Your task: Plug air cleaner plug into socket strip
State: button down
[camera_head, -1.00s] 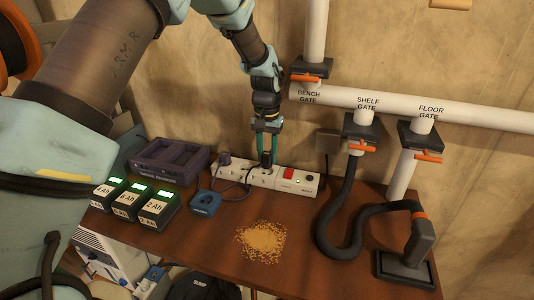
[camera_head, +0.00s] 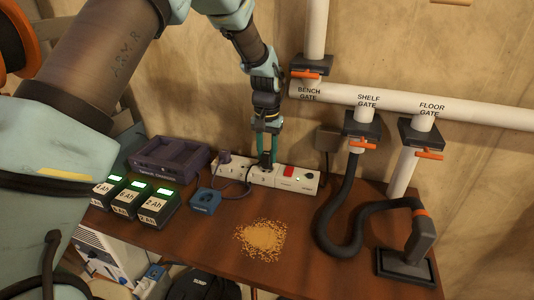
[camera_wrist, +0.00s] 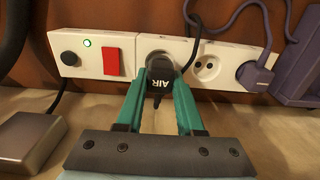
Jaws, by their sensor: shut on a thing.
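The air cleaner plug (camera_wrist: 160,78) is black, with "AIR" on it upside down in the wrist view. It sits at a round outlet of the white socket strip (camera_wrist: 88,45), right by the red switch. In the head view, the plug (camera_head: 265,160) stands upright on the strip (camera_head: 297,182). My gripper (camera_wrist: 160,85) is shut on the plug, one green finger on each side. It also shows in the head view (camera_head: 267,148), pointing down over the strip. The plug hides the outlet, and I cannot tell how deep it sits.
A purple plug (camera_wrist: 254,75) occupies the strip's end outlet; an empty outlet (camera_wrist: 207,68) lies between. A purple charger (camera_head: 171,156), several batteries (camera_head: 158,206) and a blue block (camera_head: 205,201) stand left. Sawdust (camera_head: 260,237) lies in front. A black hose (camera_head: 333,235) is at right.

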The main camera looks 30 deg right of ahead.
aim_at(267, 153)
jog(key=shift+f+b, duration=0.6)
jog(key=shift+f, duration=0.55)
dwell(1.9)
jog(key=shift+r, duration=0.1)
dwell(0.4)
grip_release()
dwell(0.6)
jog(key=shift+r, duration=0.1)
jog(key=shift+r+p, duration=2.2)
jog(key=shift+r, duration=1.25)
